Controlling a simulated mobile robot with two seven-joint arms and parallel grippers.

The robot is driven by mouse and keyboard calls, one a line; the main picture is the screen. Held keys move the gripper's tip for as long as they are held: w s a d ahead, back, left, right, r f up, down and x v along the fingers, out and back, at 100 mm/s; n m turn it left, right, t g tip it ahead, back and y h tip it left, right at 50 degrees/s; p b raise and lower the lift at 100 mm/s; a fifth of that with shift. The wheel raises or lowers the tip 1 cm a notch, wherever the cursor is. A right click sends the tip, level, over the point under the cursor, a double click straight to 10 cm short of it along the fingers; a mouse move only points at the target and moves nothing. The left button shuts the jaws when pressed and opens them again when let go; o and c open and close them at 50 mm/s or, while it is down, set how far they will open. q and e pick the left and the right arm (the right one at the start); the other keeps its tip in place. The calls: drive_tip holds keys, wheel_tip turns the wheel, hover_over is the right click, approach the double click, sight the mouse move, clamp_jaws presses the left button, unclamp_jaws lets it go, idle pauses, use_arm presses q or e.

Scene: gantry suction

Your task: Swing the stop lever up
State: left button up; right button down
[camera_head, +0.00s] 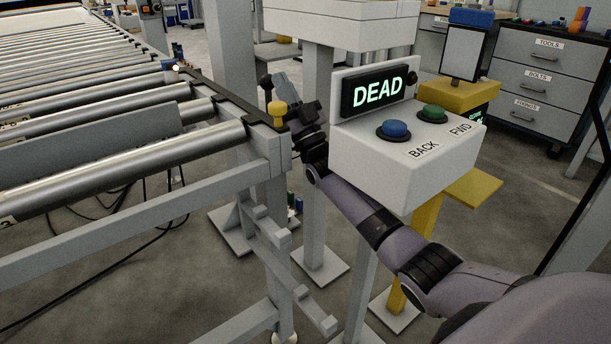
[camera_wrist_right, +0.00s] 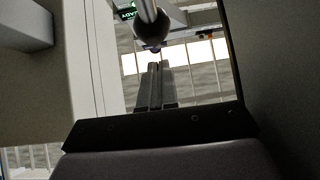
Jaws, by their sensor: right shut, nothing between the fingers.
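The stop lever's dark ball knob (camera_head: 266,82) shows at the near end of the roller conveyor, close to a yellow post. In the right wrist view the knob (camera_wrist_right: 153,25) sits on the end of a metal rod, just beyond my fingertips. My right gripper (camera_head: 281,82) is beside the knob, to its right in the head view. Its fingers (camera_wrist_right: 157,70) are together and empty. I cannot tell whether they touch the knob. The lever's pivot is not clear to see. My left gripper is out of view.
A white control box (camera_head: 405,165) with a lit "DEAD" sign (camera_head: 378,93), a blue button (camera_head: 393,130) and a green button (camera_head: 433,113) stands right of my right gripper, above the forearm. The conveyor frame (camera_head: 150,185) lies left. A drawer cabinet (camera_head: 535,85) stands behind.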

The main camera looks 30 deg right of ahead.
idle(0.3)
use_arm(q)
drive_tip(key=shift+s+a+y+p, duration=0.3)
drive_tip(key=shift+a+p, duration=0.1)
drive_tip(key=shift+p, duration=0.15)
use_arm(e)
drive_tip(key=v, duration=0.7)
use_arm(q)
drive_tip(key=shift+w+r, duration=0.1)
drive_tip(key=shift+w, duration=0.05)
use_arm(e)
drive_tip(key=shift+s, duration=0.1)
